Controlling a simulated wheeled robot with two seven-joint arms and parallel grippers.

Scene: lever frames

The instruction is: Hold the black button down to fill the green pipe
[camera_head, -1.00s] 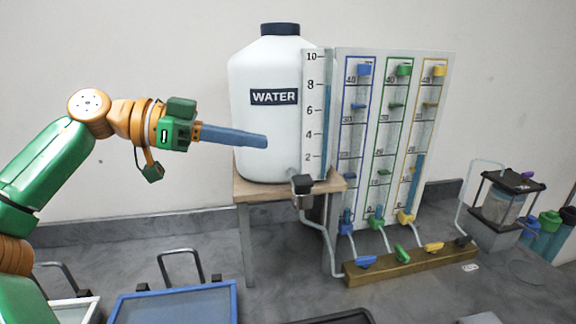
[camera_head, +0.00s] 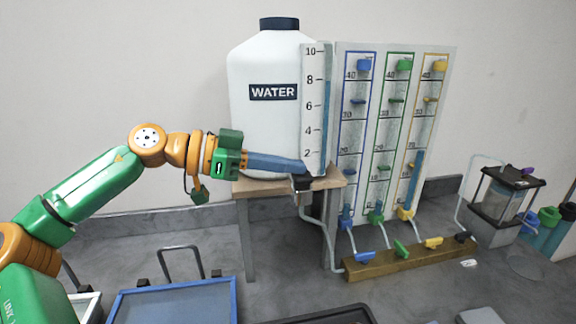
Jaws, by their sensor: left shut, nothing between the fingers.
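The white water tank (camera_head: 270,130) stands on a small wooden stand, with a blue level in its side gauge. A black button-like part (camera_head: 303,183) sits at the tank's outlet, at the stand's front edge. My left gripper (camera_head: 304,166) is shut and empty, its long blue-grey fingers pointing right. Its tips show just above this black part; I cannot tell whether they touch it. The green pipe (camera_head: 388,140) is the middle tube on the panel. I see no clear blue column in it. A green lever (camera_head: 401,249) is on the wooden bar below. My right gripper is not in view.
The blue pipe (camera_head: 355,140) and yellow pipe (camera_head: 425,130) flank the green one; the yellow holds a blue column. The wooden bar (camera_head: 385,264) also has blue, yellow and black parts. A pump-like device (camera_head: 503,195) stands right; a blue-rimmed tray (camera_head: 236,300) lies in front.

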